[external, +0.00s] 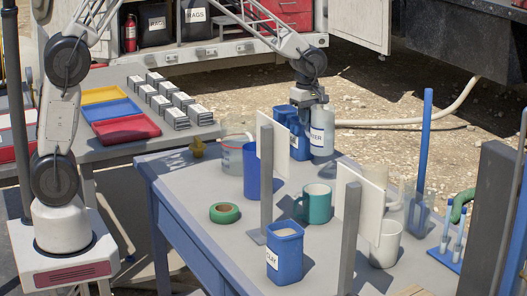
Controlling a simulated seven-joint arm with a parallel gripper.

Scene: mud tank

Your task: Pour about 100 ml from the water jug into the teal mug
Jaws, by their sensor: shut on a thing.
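The teal mug (314,204) stands upright on the grey table, right of the middle, with its handle towards the left. My gripper (315,101) is at the far side of the table, shut on the top of a white jug (322,132) whose partly readable label ends in "ER". I take this as the water jug. It looks upright, beyond the mug; whether it touches the table is hard to tell. The mug's contents cannot be made out.
Blue bins (284,119) stand left of the jug. A clear measuring jug (232,160), a blue cup (252,184), green tape (224,212), a blue tub (285,258) and a white mug (386,246) share the table. White panels on grey posts (349,235) rise near the teal mug.

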